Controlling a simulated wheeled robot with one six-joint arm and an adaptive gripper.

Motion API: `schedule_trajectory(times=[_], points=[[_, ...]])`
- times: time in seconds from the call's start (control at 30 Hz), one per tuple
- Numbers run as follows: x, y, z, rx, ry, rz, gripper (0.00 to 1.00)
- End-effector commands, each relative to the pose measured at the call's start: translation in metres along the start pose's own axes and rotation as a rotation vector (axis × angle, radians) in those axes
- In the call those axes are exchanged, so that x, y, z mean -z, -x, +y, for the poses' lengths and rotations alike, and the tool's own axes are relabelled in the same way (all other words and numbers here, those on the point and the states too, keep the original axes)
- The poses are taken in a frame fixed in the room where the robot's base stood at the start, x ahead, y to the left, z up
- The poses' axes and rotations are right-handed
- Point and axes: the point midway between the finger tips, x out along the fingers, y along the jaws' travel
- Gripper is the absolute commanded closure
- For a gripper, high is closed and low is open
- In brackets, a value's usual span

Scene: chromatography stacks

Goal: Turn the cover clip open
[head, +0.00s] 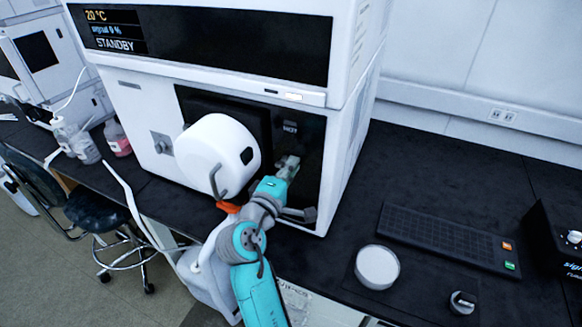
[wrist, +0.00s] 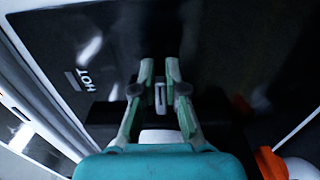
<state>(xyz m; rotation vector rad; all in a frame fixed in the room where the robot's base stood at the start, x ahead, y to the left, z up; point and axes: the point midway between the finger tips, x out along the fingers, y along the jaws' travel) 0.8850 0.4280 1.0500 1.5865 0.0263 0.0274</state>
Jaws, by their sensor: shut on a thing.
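The cover clip (wrist: 160,96) is a small pale grey piece with a dark slot, in front of the black panel in the wrist view. My gripper (wrist: 160,72) has one finger on each side of it and is shut on it. In the head view my gripper (head: 289,163) reaches the dark front of the white instrument (head: 153,115), just right of the white round housing (head: 205,150). There the clip is hidden or too small to make out. A HOT label (wrist: 83,80) is on the panel to the left in the wrist view.
An orange part (wrist: 270,162) lies close to my gripper on the right in the wrist view. Bottles (head: 82,147) stand at the left.

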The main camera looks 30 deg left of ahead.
Motion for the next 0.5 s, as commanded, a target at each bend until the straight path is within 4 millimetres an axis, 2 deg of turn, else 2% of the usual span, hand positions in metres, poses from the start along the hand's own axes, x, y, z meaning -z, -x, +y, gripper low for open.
schedule_trajectory(times=[0.1,0.13,0.2,0.5], points=[[0.0001,0.0005,-0.0026,0.005,0.001,0.0,1.0],[0.0001,0.0005,-0.0027,0.005,0.001,0.0,0.81],[0.0001,0.0004,-0.0024,0.004,0.001,0.0,0.64],[0.0001,0.0006,-0.0011,0.002,0.001,0.0,0.62]])
